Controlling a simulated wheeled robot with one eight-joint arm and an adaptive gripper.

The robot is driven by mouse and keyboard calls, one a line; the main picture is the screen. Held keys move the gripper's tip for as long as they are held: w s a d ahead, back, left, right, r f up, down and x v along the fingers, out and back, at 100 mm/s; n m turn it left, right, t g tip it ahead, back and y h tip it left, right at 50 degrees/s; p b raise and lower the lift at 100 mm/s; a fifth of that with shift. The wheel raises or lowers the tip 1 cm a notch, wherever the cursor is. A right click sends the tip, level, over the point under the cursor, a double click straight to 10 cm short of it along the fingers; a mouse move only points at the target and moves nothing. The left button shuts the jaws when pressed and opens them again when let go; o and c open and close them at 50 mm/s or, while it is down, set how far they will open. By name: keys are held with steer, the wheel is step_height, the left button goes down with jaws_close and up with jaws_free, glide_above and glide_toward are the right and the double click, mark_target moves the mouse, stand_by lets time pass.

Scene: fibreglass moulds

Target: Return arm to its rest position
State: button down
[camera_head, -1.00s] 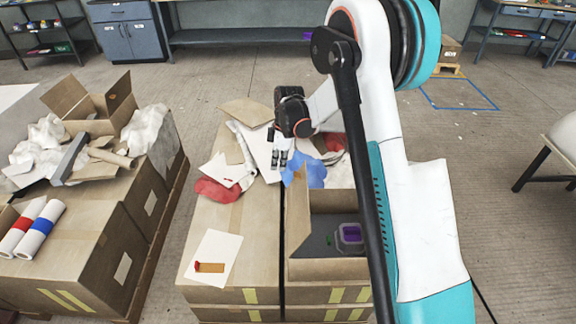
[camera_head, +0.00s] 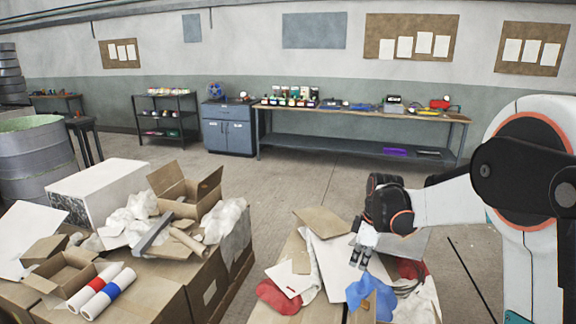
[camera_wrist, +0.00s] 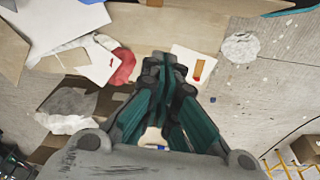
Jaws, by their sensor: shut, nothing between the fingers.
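My gripper (camera_head: 361,256) shows in the head view at the right of centre, at the end of my white arm. It points down above the cartons with cloths and cardboard scraps. Its fingers are shut and hold nothing. In the wrist view the shut fingers (camera_wrist: 168,75) come up through the middle of the picture. Beyond them lie a red cloth (camera_wrist: 123,66) and a white sheet with an orange strip (camera_wrist: 196,66). In the head view a blue cloth (camera_head: 371,297) lies just below the fingers.
A stack of cartons with an open box (camera_head: 188,190), crumpled paper and rolls (camera_head: 108,298) stands at the left. A workbench (camera_head: 362,115), a blue cabinet (camera_head: 228,128) and a black shelf (camera_head: 167,118) line the back wall. Bare floor lies between the cartons and the bench.

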steer(key=s+a+r+m+t, duration=0.25)
steer(key=s+r+m, duration=0.35)
steer(key=s+r, duration=0.65)
steer(key=s+f+m+t+h, duration=0.1)
steer(key=s+m+t, duration=0.2)
steer(key=s, duration=1.4)
steer(key=m, duration=0.3)
steer(key=shift+d+f+m, duration=0.15)
steer(key=shift+f+m, duration=0.15)
steer(key=shift+f, duration=0.05)
